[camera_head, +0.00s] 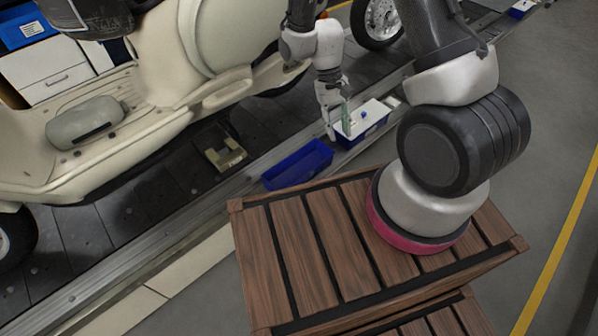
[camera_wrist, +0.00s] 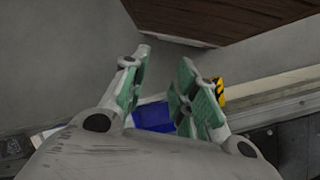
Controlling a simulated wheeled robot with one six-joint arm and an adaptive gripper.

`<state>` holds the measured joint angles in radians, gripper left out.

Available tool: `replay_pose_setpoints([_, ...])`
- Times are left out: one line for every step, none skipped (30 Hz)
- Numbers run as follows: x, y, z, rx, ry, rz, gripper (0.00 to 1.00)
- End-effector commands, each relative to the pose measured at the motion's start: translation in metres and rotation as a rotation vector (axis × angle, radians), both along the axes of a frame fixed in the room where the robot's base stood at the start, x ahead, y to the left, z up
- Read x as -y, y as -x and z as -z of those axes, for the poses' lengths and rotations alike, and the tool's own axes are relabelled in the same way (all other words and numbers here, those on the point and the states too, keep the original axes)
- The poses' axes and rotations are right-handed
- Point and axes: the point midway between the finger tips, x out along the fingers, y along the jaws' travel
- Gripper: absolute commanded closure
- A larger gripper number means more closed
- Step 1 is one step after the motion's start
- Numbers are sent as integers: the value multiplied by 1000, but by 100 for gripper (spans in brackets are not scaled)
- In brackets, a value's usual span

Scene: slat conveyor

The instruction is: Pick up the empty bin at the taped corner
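An empty blue bin (camera_head: 298,167) lies beside the conveyor's edge, in front of the wooden platform, in the head view. A second blue bin (camera_head: 372,128), with a white inside and a small blue item, stands to its right. My gripper (camera_head: 338,118) points down by the second bin's left end, up and right of the empty bin. In the wrist view my gripper (camera_wrist: 164,60) has its green-padded fingers apart, with nothing held. Blue bin surface (camera_wrist: 152,116) shows between and beyond the fingers; I cannot tell which bin. A yellow-black taped patch (camera_wrist: 218,90) shows behind the right finger.
A cream scooter (camera_head: 160,70) stands on the dark slat conveyor (camera_head: 150,205). A beige bracket-like part (camera_head: 225,152) lies on the slats. The wooden platform (camera_head: 290,250) carries my arm. Grey floor lies open at the right, crossed by a yellow line (camera_head: 560,245).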

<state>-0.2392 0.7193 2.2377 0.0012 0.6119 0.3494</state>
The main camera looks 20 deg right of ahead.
Motion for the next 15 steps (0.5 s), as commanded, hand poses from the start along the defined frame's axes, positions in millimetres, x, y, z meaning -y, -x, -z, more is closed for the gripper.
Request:
replay_pose_setpoints([-3, 3, 32, -15, 25, 33, 72])
replay_pose_setpoints([-5, 2, 49, -13, 40, 59, 72])
replay_pose_setpoints([-7, 3, 72, -10, 59, 93, 72])
replay_pose_setpoints([-8, 3, 89, -4, 74, 120, 72])
replay_pose_setpoints([-10, 4, 104, 3, 86, 147, 72])
replay_pose_setpoints([-11, 5, 125, 14, 104, 185, 72])
replay_pose_setpoints([-12, 6, 139, 23, 116, 214, 72])
replay_pose_setpoints([-13, 6, 153, 36, 127, 244, 72])
replay_pose_setpoints([-14, 6, 171, 54, 142, 288, 72])
replay_pose_setpoints([-16, 5, 185, 70, 151, 322, 72])
replay_pose_setpoints([-17, 4, 198, 89, 160, 360, 72])
replay_pose_setpoints([-19, 0, 216, 122, 170, 420, 72])
replay_pose_setpoints([-21, -6, 229, 155, 175, 477, 72])
replay_pose_setpoints([-23, -17, 238, 196, 173, 537, 72])
replay_pose_setpoints([-29, -34, 244, 250, 164, 612, 72])
